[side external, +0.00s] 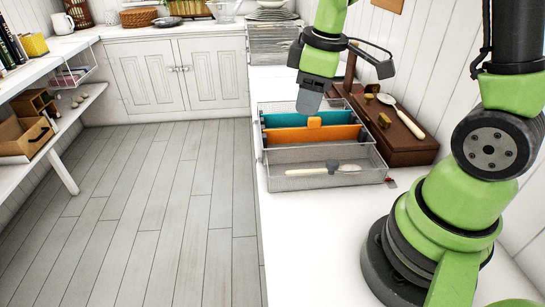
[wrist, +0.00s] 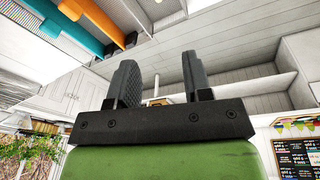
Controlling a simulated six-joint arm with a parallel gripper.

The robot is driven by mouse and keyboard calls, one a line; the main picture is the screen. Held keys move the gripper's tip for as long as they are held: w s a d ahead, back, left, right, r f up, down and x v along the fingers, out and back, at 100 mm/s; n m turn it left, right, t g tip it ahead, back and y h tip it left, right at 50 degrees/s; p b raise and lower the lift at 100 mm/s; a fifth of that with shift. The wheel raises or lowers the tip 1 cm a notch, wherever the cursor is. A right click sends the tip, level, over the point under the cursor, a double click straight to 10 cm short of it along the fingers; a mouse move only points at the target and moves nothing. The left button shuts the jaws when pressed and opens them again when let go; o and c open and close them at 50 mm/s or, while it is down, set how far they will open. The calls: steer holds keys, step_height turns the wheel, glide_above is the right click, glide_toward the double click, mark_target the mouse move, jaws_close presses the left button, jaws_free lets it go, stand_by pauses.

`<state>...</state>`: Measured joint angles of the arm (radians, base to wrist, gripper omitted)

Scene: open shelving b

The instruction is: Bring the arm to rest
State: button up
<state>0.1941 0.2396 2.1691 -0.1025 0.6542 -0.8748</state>
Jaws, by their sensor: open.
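My gripper (side external: 311,97) hangs from the green arm, pointing down over the wire-mesh organizer (side external: 268,137) on the white counter. In the wrist view its two dark fingers (wrist: 158,75) stand apart with nothing held between them. Just below the fingertips in the side view is an orange tab (side external: 314,122) on the orange divider (side external: 335,134). I cannot tell from this view whether the fingers touch it. A teal divider (side external: 285,119) lies behind the orange one. Orange and teal pieces also show at the top left of the wrist view.
A front mesh tray (side external: 290,183) holds a light-handled utensil (side external: 310,170). A dark wooden stand (side external: 398,145) with a cream-handled spoon (side external: 405,120) is at the right by the wall. Stacked mesh trays (side external: 272,45) stand behind. The counter in front of the tray is bare.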

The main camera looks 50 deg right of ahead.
steer(key=s+a+r+m+t+y, duration=0.2)
steer(key=s+a+r+m+t, duration=0.3)
steer(key=s+a+r+m, duration=0.2)
steer(key=s+r+m, duration=0.2)
steer(key=s+r, duration=0.2)
steer(key=s, duration=0.1)
steer(key=shift+a+r, duration=0.2)
